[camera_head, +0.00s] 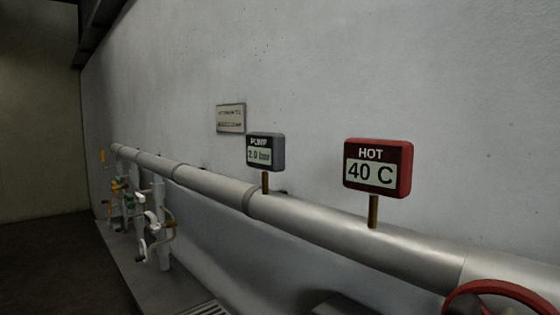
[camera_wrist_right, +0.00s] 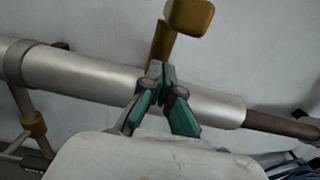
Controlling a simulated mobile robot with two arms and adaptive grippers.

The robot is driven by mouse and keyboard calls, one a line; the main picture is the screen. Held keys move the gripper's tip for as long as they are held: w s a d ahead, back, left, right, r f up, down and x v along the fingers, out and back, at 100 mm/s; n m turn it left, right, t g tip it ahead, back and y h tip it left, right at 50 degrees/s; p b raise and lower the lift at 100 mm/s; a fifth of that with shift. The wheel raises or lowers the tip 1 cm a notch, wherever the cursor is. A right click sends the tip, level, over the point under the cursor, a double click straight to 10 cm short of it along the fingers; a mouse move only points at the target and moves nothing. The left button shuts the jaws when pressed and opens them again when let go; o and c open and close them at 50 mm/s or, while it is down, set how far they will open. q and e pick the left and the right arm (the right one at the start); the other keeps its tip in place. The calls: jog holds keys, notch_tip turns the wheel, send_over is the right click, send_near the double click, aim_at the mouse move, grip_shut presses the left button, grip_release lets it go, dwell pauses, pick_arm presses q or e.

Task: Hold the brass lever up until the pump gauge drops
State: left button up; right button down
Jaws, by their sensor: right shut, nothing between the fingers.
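The pump gauge (camera_head: 266,152) is a grey box on a brass post above the wall pipe in the head view and reads 2.0 bar. In the right wrist view a brass lever (camera_wrist_right: 188,16) with a thick block end rises beside the pipe. My right gripper (camera_wrist_right: 160,70) has teal fingers and is shut and empty. Its tips overlap the pipe in the picture, just below the lever's stem; I cannot tell whether they touch. In the head view a small upright brass piece (camera_head: 102,156) shows at the pipe's far end. My left gripper is not recognizable in these views.
A thick grey pipe (camera_head: 320,225) runs along the wall. A red HOT gauge (camera_head: 377,168) reads 40 C. A red handwheel (camera_head: 500,298) is at lower right. A small plaque (camera_head: 231,118) hangs on the wall. Small white, green and brass parts crowd the far left; floor beyond is dark.

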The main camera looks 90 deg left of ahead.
jog(key=b+v, duration=0.4)
jog(key=v, duration=0.5)
dwell(0.6)
